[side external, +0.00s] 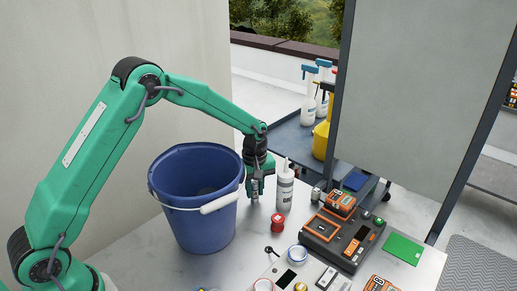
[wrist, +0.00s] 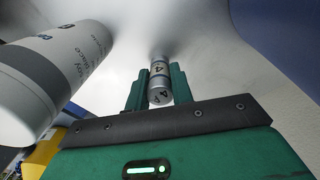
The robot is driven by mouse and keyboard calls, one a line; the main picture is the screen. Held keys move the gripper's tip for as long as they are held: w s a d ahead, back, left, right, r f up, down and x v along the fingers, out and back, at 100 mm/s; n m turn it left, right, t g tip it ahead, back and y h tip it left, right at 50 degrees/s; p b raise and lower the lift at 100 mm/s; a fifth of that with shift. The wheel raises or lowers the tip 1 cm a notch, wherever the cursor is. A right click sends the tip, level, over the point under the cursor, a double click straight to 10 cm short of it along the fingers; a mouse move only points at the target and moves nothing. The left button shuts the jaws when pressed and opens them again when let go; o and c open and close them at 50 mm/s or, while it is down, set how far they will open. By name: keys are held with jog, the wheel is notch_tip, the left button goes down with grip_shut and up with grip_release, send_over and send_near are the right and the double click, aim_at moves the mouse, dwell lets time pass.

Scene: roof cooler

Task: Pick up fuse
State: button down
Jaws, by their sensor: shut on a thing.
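The fuse (wrist: 160,68) is a small grey-silver cylinder marked with a 4. It is between the two green fingers in the wrist view. My gripper (wrist: 158,88) is shut on it. In the side view my gripper (side external: 255,188) points down just right of the blue bucket, and the fuse (side external: 255,196) shows at its fingertips near the pale table top. I cannot tell whether the fuse touches the table.
A blue bucket (side external: 190,225) stands close left of my gripper. A white tube (side external: 284,190) stands close right and looms large in the wrist view (wrist: 45,75). A red spool (side external: 278,223), a battery charger (side external: 338,238) and a green board (side external: 403,249) lie on the table (side external: 190,268).

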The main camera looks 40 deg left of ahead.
aim_at(255, 183)
jog(key=shift+r, duration=0.15)
notch_tip(255, 183, up, 18)
dwell(0.8)
jog(key=shift+d, duration=0.1)
dwell(0.4)
